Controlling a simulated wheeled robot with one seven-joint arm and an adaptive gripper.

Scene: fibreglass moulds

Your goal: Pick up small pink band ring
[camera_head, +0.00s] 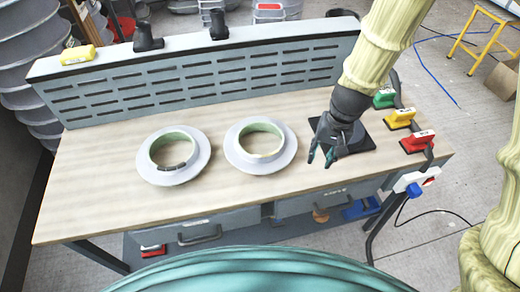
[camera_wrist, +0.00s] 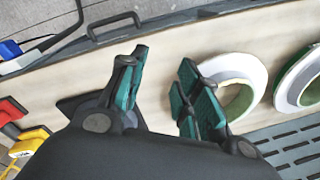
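I cannot make out a small pink band ring in either view. My gripper (camera_head: 321,158) is above the right part of the workbench, beside a flat dark plate (camera_head: 358,138). In the wrist view, the teal fingers of my gripper (camera_wrist: 163,68) stand apart, with only bare wood showing between them. The plate also shows in the wrist view (camera_wrist: 72,105), partly hidden behind the left finger. Two pale ring-shaped moulds with greenish inner walls, a left one (camera_head: 196,165) and a right one (camera_head: 286,158), lie on the bench to the left of my gripper.
The wooden workbench (camera_head: 100,200) has a slotted grey back panel (camera_head: 150,100). Green (camera_head: 384,98), yellow (camera_head: 399,119) and red (camera_head: 417,141) blocks line its right edge. A small orange round thing (camera_head: 320,215) lies below the bench top. The bench's left and front areas are clear.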

